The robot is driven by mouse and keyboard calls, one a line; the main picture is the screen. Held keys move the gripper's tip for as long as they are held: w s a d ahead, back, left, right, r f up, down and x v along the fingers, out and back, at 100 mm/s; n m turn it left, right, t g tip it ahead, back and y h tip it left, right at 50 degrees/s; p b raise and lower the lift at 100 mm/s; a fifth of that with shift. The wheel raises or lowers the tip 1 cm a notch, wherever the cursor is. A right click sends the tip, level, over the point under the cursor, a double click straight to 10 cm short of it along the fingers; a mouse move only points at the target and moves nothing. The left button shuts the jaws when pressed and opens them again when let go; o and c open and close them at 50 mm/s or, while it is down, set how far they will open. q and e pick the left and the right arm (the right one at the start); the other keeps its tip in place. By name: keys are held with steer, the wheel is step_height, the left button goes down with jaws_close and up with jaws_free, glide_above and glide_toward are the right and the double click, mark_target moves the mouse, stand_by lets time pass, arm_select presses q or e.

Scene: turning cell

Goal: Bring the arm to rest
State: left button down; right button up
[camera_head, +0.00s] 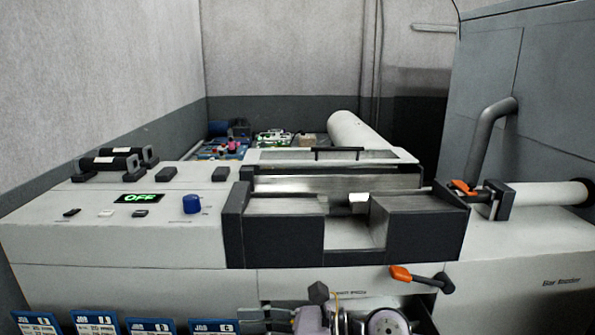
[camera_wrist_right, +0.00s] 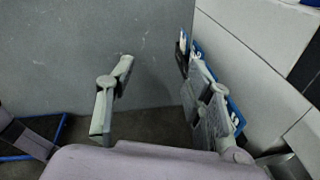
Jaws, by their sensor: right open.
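My right gripper (camera_head: 243,320) is low at the bottom edge of the head view, in front of the machine's front panel, with its fingers pointing left. In the right wrist view my right gripper (camera_wrist_right: 158,72) has its two grey fingers spread apart, with nothing between them. The purple-grey wrist and part of the arm show beside it in the head view, cut off by the lower edge. My left gripper is not in view.
The pale turning machine (camera_head: 70,225) fills the middle, with a green OFF display (camera_head: 139,198), blue knob (camera_head: 192,204) and orange-tipped lever (camera_head: 402,274). Blue-framed JOB cards (camera_head: 151,328) stand at its lower front left. A grey cabinet (camera_head: 540,90) stands at right.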

step_height(320, 180, up, 7)
steer(key=d+m+t+y, duration=0.2)
steer(key=m+t+y, duration=0.2)
steer(key=m+t, duration=0.3)
steer(key=w+d+m+t+h, duration=0.5)
steer(key=d+m+t+h, duration=0.45)
steer(key=m, duration=0.85)
steer(key=s+d+f+m+g+h, duration=0.35)
steer(key=d+f+m+h, duration=0.85)
steer(key=d+f+m, duration=0.4)
steer(key=s+d+f+m+g+y, duration=0.1)
steer(key=s+f+m+g, duration=0.3)
steer(key=s+f+g, duration=0.55)
steer(key=s+f+m+g, duration=0.25)
steer(key=s+f, duration=0.45)
steer(key=s, duration=0.7)
step_height(320, 180, down, 27)
steer(key=s, duration=0.2)
steer(key=s+d+f+g, duration=0.1)
steer(key=s+d+f, duration=0.2)
steer(key=s+f, duration=1.2)
steer(key=shift+s+f+g, duration=0.2)
steer(key=shift+s+g, duration=0.2)
steer(key=shift+s, duration=0.1)
